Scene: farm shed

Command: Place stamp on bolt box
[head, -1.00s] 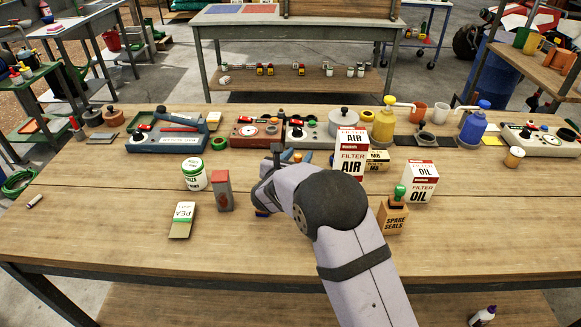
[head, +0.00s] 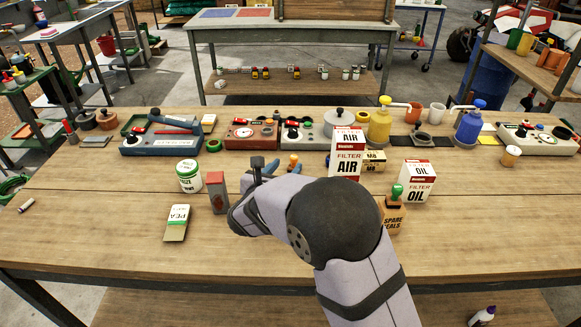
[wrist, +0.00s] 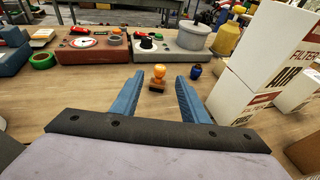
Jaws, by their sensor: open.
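A stamp with an orange knob (wrist: 159,73) and a brown base stands upright on the bench in the wrist view, between and beyond my fingertips. Its knob (head: 293,158) shows just above my gripper in the head view; the rest is hidden. My gripper (wrist: 159,85) is open, its two blue fingers apart with nothing held. Another stamp, with a green handle (head: 397,191), stands on the SPARE SEALS box (head: 393,219). A small tan box marked M8 (head: 375,158), which looks like the bolt box, lies behind and right of the FILTER AIR boxes.
Stacked white FILTER AIR boxes (head: 345,163) stand close to the right of my gripper; they also show in the wrist view (wrist: 268,50). A small dark-blue item (wrist: 196,70) is near my right finger. A red-grey block (head: 217,190) stands left.

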